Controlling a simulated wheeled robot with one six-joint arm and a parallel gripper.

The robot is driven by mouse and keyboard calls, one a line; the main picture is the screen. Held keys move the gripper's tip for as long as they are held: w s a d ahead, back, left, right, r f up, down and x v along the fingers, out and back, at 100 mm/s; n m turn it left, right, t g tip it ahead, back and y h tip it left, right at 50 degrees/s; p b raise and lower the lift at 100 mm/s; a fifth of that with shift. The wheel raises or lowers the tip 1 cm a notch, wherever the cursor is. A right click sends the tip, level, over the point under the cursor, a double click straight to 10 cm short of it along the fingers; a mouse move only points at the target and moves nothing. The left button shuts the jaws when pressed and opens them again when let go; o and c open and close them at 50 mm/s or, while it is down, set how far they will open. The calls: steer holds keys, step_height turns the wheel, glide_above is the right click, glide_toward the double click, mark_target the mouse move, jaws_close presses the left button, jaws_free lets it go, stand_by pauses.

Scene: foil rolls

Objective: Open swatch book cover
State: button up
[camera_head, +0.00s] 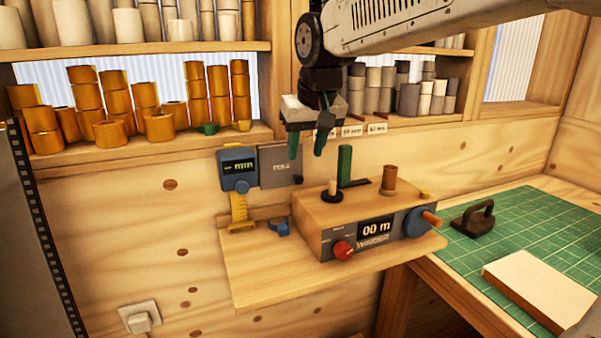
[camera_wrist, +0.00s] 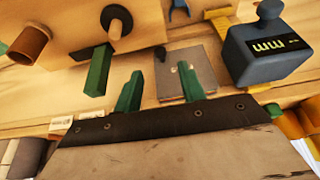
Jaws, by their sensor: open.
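The swatch book appears to be the flat grey rectangle (camera_head: 278,168) with small unreadable lettering, upright against the wooden wall beside the blue gauge. Its cover looks closed, with a small dark tab at its lower right corner. It also shows in the wrist view (camera_wrist: 204,64), where one green fingertip overlaps it. My gripper (camera_head: 306,146) has two green fingers spread apart with nothing between them. In the head view it hangs above and just right of the book. In the wrist view the fingers (camera_wrist: 160,72) point towards the book; I cannot tell whether they touch.
A blue gauge (camera_head: 237,169) adjoins the book on the left. A wooden winder (camera_head: 335,215) with a green upright post (camera_head: 345,165) stands on the shelf (camera_head: 270,275) below right. Orange rolls (camera_head: 160,127) line the ledge above. A green mat (camera_head: 480,250) lies right.

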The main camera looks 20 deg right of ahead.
mark_target(300, 177)
steer(key=x, duration=0.7)
steer(key=shift+w+f, duration=0.3)
jaws_close()
